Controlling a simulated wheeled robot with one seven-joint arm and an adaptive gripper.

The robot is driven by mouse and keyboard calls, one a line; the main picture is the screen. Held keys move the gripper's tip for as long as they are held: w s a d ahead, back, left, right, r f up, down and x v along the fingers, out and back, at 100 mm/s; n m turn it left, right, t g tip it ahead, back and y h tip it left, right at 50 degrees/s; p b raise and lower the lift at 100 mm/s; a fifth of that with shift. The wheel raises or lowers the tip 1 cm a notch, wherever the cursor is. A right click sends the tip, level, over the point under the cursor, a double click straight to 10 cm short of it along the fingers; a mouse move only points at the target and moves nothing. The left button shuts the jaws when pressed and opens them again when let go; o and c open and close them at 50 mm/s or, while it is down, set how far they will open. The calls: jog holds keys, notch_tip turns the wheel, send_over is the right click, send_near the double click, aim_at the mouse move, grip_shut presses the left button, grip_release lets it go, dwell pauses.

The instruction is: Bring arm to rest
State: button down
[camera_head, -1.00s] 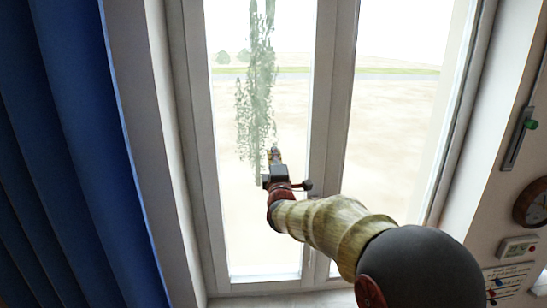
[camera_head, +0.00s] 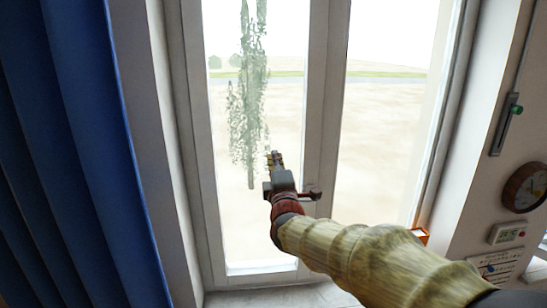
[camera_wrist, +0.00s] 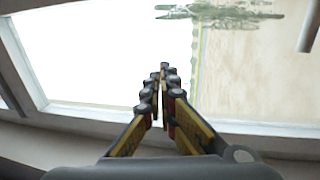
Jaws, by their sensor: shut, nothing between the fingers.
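My gripper (camera_head: 274,158) is raised in front of the left pane of a tall window (camera_head: 260,120), pointing away from me. In the wrist view its two yellow and black fingers (camera_wrist: 163,75) meet at the tips. It is shut and nothing shows between the fingers. My arm stretches in from the lower right of the head view. I cannot tell the exact gap between the fingertips and the glass.
A blue curtain (camera_head: 75,150) hangs at the left. On the right wall are a round clock (camera_head: 524,187), a small white display (camera_head: 507,233) and a slider with a green knob (camera_head: 515,110). A pale sill (camera_head: 290,298) runs below the window.

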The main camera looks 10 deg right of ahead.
jog(key=s+a+f+m+g+y+b, duration=0.15)
jog(key=s+f+m+g, duration=0.3)
jog(key=f, duration=0.65)
jog(key=s+a+f+m+g+y, duration=0.15)
jog(key=s+f+m+g, duration=0.35)
jog(key=f, duration=0.5)
jog(key=s+d+f+m+g+b, duration=0.1)
jog(key=s+d+f+m+b, duration=0.1)
jog(key=s+f+b, duration=0.5)
jog(key=s+d+f+m+g+h+b, duration=0.1)
jog(key=s+f+b, duration=0.6)
jog(key=s, duration=0.9)
jog(key=s+d+f+m+g+h+b, duration=0.1)
jog(key=s+d+f+m+g+b, duration=0.2)
jog(key=s+d+f+m+b, duration=0.2)
jog(key=s+d+f+b, duration=0.2)
jog(key=s+f, duration=0.2)
jog(key=s, duration=0.2)
jog(key=shift+s+f, duration=0.2)
jog(key=shift+f, duration=0.05)
jog(key=c, duration=2.6)
grip_release()
